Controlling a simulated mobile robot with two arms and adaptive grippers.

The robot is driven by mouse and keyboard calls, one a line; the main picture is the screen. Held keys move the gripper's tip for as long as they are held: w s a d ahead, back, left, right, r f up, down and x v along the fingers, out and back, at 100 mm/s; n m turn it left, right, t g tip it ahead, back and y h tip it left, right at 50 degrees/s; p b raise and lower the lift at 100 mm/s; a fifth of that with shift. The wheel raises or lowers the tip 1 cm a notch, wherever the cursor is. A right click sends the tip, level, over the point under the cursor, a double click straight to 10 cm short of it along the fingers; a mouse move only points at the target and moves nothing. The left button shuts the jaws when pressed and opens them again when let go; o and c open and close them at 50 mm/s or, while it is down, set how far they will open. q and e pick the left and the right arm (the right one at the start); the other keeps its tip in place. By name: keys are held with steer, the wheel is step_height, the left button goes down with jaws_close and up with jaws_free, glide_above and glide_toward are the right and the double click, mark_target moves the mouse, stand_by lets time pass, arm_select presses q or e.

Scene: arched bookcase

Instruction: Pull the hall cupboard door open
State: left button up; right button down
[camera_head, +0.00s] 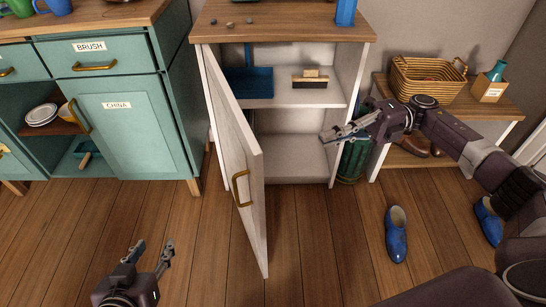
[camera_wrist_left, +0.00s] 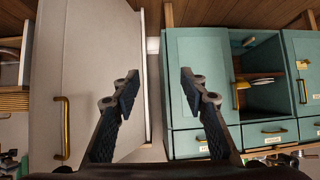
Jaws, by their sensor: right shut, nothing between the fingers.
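The hall cupboard (camera_head: 350,90) is white with a wooden top. Its door (camera_head: 231,140) stands open, swung out toward me from its left side, with a brass handle (camera_head: 241,188) on its outer face. In the left wrist view the door (camera_wrist_left: 95,60) and handle (camera_wrist_left: 62,128) are at the left. My left gripper (camera_head: 153,246) is open and empty, low and left of the door, apart from it. My right gripper (camera_head: 328,136) is shut and empty in front of the right part of the cupboard opening, clear of the door.
Inside the cupboard are a blue dustpan (camera_head: 250,82) and a brush (camera_head: 310,78) on the shelf. A teal cabinet (camera_head: 130,130) stands at left. A bench (camera_head: 470,105) with a basket (camera_head: 428,80) is at right. Blue shoes (camera_head: 396,235) lie on the floor. The floor left of the door is clear.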

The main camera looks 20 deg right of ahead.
arm_select(q)
steer(key=shift+w+d+r+t, duration=0.3)
steer(key=shift+w+r, duration=0.15)
steer(key=shift+r, duration=0.15)
arm_select(e)
steer(key=s+a, duration=0.1)
steer(key=a, duration=1.2)
steer(key=shift+s+a, duration=0.25)
steer(key=shift+a, duration=0.15)
steer(key=shift+a+r, duration=0.1)
